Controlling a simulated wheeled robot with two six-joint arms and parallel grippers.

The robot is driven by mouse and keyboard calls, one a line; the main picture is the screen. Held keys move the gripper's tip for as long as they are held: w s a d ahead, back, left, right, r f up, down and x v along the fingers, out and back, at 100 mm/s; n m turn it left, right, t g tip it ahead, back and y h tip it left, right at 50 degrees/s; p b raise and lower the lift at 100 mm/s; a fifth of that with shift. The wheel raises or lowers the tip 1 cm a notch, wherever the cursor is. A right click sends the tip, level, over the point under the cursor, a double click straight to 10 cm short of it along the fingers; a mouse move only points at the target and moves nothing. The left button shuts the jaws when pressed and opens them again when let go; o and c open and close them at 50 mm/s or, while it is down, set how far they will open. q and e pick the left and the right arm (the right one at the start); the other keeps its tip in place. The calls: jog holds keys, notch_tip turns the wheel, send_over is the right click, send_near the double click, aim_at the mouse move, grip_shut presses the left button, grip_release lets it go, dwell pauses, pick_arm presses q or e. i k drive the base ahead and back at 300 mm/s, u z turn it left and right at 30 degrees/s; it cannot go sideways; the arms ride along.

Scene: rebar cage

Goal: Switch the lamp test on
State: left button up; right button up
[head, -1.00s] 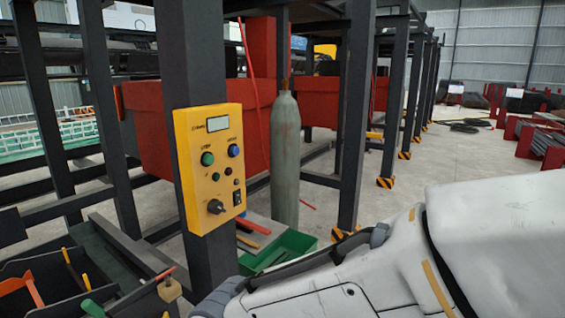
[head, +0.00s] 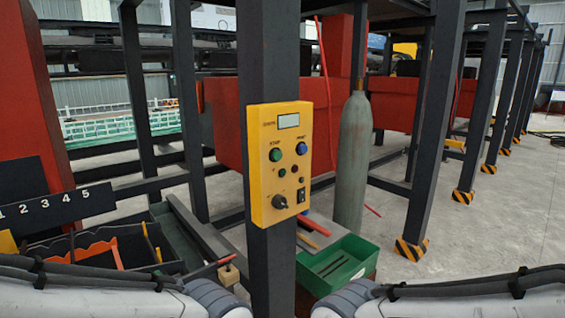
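A yellow control box (head: 263,180) is fixed to a dark steel post, facing me near the middle of the view. It has a small display (head: 288,121) at the top, a green button (head: 276,155) and a blue button (head: 302,148) below it. Two small round parts, one green (head: 282,172) and one dark (head: 294,169), sit lower. A black rotary knob (head: 280,201) is at the lower left and a black rocker switch (head: 301,195) at the lower right. The labels are too small to read surely. Parts of both my arms show along the bottom edge, below the box. Neither gripper's fingers are visible.
The dark post (head: 265,60) stands among other steel frames. A grey gas cylinder (head: 352,165) stands behind right. A green tray (head: 340,270) and a black bin (head: 100,250) with tools lie low on either side. Open floor (head: 500,225) lies at right.

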aim_at(301, 192)
jog(key=k, duration=1.3)
jog(key=z, duration=0.6)
jog(key=i, duration=1.6)
jog(key=u, duration=0.75)
